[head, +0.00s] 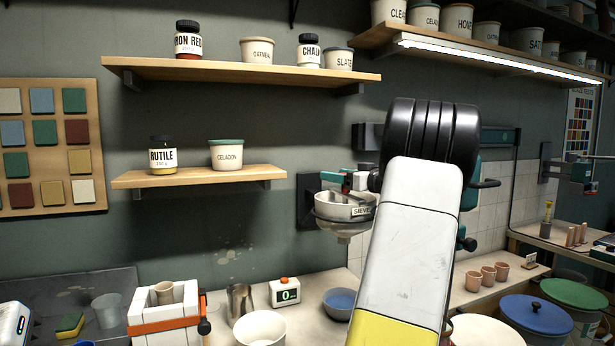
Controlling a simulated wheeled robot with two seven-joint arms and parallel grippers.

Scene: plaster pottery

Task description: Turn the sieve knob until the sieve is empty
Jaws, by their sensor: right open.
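The sieve (340,207) is a pale round bowl with a "SIEVE" label and a funnel-shaped underside, held on a dark wall mount. My right arm crosses in front of its right side. My right gripper (346,181) appears small, at the sieve's upper rim, partly hidden behind my arm. It is open. I cannot make out the sieve knob or tell whether the gripper touches it. The inside of the sieve is too small to read from here. My left gripper is not in view.
Below the sieve, a blue bowl (340,302), a white bowl (260,329), a metal cup (239,302) and a counter box (284,292) showing 0 stand on the worktop. Shelves with jars (188,42) are above left. Lidded tubs (536,314) stand at right.

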